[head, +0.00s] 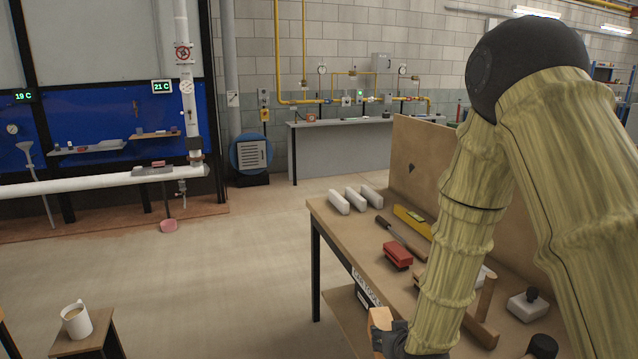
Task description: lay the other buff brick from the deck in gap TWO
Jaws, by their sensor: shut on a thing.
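My gripper (385,340) is low in the head view, at the near left edge of the workbench, partly cut off by the bottom of the picture. It is shut on a buff block (380,319), which looks like the buff brick; only its upper part shows beside the dark gripper. My arm in its ribbed yellowish sleeve hides part of the bench. I cannot make out a deck or a gap marked TWO in this view.
The workbench (334,217) carries several white bars (356,198), a yellow level (412,221), a red tool (397,256), a wooden mallet (484,310) and a white block with a black knob (528,305). Open floor lies between.

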